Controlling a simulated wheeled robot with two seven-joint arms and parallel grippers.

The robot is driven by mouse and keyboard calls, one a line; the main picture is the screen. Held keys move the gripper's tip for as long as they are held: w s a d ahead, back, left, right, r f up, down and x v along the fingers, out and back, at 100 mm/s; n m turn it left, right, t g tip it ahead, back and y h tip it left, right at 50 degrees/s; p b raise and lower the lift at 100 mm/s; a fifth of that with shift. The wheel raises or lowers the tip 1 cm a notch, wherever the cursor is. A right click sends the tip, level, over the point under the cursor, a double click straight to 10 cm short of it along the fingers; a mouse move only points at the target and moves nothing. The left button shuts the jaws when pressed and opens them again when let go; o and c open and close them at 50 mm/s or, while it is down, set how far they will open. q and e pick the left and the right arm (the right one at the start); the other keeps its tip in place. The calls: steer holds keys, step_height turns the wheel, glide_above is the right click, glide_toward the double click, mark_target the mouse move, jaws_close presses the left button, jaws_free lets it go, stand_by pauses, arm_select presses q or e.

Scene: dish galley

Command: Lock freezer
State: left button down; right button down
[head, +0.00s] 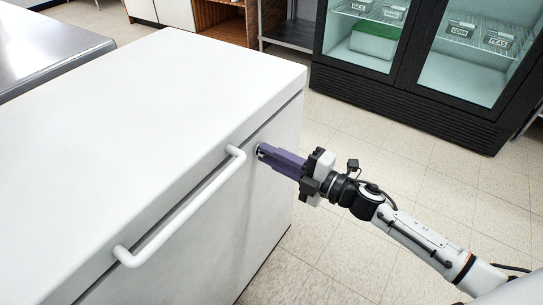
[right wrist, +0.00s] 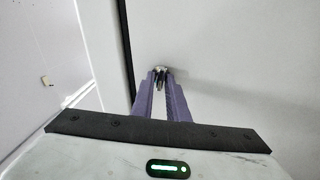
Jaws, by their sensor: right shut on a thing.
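The freezer (head: 130,110) is a white chest with a closed lid and a long white bar handle (head: 180,212) on its front. My right gripper (head: 262,151) is at the freezer's front face, just right of the handle's upper end. In the right wrist view its purple fingers (right wrist: 161,80) are shut on a small dark metallic piece (right wrist: 160,72) at the white panel, which looks like a key or lock part. The fingers hide most of this piece, so I cannot tell whether it is turned. My left gripper is not in view.
A glass-door fridge (head: 400,85) with labelled bins stands at the back right. A metal counter (head: 50,45) is at the upper left. The tiled floor (head: 350,240) around my right arm is clear.

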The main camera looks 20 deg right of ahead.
steer(key=shift+n, duration=1)
steer(key=c, duration=1.9)
jaws_free()
steer(key=shift+c, duration=0.2)
steer(key=shift+o, duration=0.4)
steer(key=shift+s, duration=0.1)
steer(key=v, duration=1)
